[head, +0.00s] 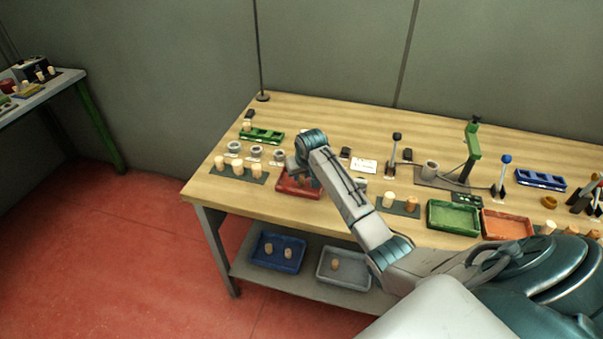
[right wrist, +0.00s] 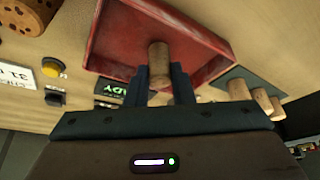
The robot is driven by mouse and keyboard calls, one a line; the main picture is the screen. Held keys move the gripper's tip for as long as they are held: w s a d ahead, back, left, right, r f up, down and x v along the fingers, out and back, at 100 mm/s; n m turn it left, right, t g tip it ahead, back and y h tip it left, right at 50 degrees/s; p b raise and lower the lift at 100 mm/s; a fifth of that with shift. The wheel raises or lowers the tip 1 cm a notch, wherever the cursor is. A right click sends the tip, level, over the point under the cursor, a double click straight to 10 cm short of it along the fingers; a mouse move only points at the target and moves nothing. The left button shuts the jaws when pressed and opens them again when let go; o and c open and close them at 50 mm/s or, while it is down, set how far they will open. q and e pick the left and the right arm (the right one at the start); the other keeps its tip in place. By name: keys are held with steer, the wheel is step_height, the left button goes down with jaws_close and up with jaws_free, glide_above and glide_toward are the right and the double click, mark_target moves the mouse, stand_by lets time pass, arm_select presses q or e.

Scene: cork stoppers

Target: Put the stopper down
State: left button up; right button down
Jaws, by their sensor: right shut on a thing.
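My right gripper (head: 292,168) is over the red tray (head: 287,190) near the middle of the bench. In the right wrist view, its two dark fingers (right wrist: 160,88) are shut on a brown cork stopper (right wrist: 158,57). The stopper shows against the inside of the red tray (right wrist: 112,40), which fills the top of that view. I cannot tell whether the stopper touches the tray floor. In the head view my wrist and arm hide part of the tray, and the held stopper is hard to make out. My left gripper is not in view.
Pale stoppers (head: 238,168) stand on a dark mat left of the red tray, with round dishes behind. Right of my arm are a mat with two stoppers (head: 389,199), a green tray (head: 429,218) and an orange tray (head: 486,224). Lever stands (head: 391,168) stand farther back.

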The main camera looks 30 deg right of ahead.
steer(key=c, duration=1.3)
jaws_free()
steer(key=shift+f, duration=0.1)
steer(key=shift+o, duration=0.2)
steer(key=b+v, duration=0.2)
steer(key=v, duration=1)
steer(key=shift+s, duration=0.1)
